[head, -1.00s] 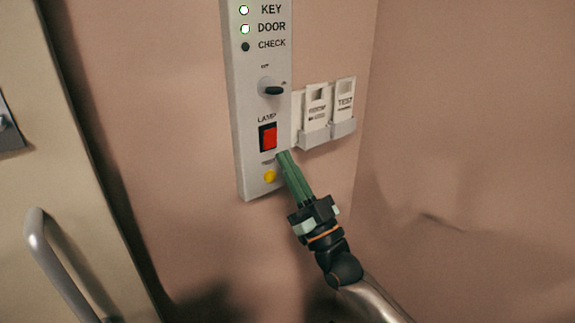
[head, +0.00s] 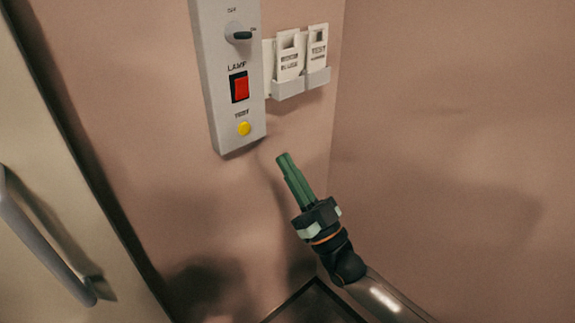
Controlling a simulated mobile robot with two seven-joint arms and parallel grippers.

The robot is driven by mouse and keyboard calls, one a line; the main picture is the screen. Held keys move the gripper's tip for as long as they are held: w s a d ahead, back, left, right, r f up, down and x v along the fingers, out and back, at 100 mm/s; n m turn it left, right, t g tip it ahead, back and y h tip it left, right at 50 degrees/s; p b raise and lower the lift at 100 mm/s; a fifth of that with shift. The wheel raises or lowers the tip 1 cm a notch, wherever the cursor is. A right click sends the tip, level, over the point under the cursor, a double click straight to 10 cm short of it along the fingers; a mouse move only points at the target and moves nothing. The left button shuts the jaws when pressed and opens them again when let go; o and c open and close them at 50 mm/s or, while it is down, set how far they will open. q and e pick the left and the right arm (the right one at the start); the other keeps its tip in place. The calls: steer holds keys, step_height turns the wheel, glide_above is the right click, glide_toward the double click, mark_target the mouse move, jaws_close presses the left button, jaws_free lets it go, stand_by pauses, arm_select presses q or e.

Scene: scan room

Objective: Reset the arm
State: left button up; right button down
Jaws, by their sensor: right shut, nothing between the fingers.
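My right gripper (head: 283,158) has green fingers that are shut and empty. It points up and to the left, below and to the right of the grey wall panel (head: 222,100), and looks apart from it. My right arm comes in from the lower right. My left gripper is not in view.
Two white cards (head: 289,58) stand in a grey wall holder (head: 303,84) right of the panel. A beige door (head: 40,150) with a metal handle (head: 45,240) is at the left. A dark-edged object (head: 312,304) lies low at the bottom. The pink wall at the right is bare.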

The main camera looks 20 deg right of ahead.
steer(key=s+a+f+g+h+p, duration=0.1)
steer(key=s+f+g+p, duration=0.15)
steer(key=f, duration=0.25)
steer(key=s+a+f+m+g+h+p, duration=0.1)
steer(key=f+g+p, duration=0.15)
steer(key=f, duration=0.25)
steer(key=s+a+f+g+h+p, duration=0.1)
steer(key=f+g, duration=0.2)
steer(key=f, duration=0.2)
arm_select(q)
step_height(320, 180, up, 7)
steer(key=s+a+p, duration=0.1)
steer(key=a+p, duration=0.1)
steer(key=p, duration=0.1)
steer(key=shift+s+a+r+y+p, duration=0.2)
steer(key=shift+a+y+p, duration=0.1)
arm_select(e)
steer(key=s+d+f+m+g+h, duration=0.1)
steer(key=s+f+g+h, duration=0.2)
steer(key=s+f+g, duration=0.4)
steer(key=s+f, duration=0.6)
steer(key=s, duration=0.2)
steer(key=shift+s+d+f+h, duration=0.3)
steer(key=shift+s+d, duration=0.05)
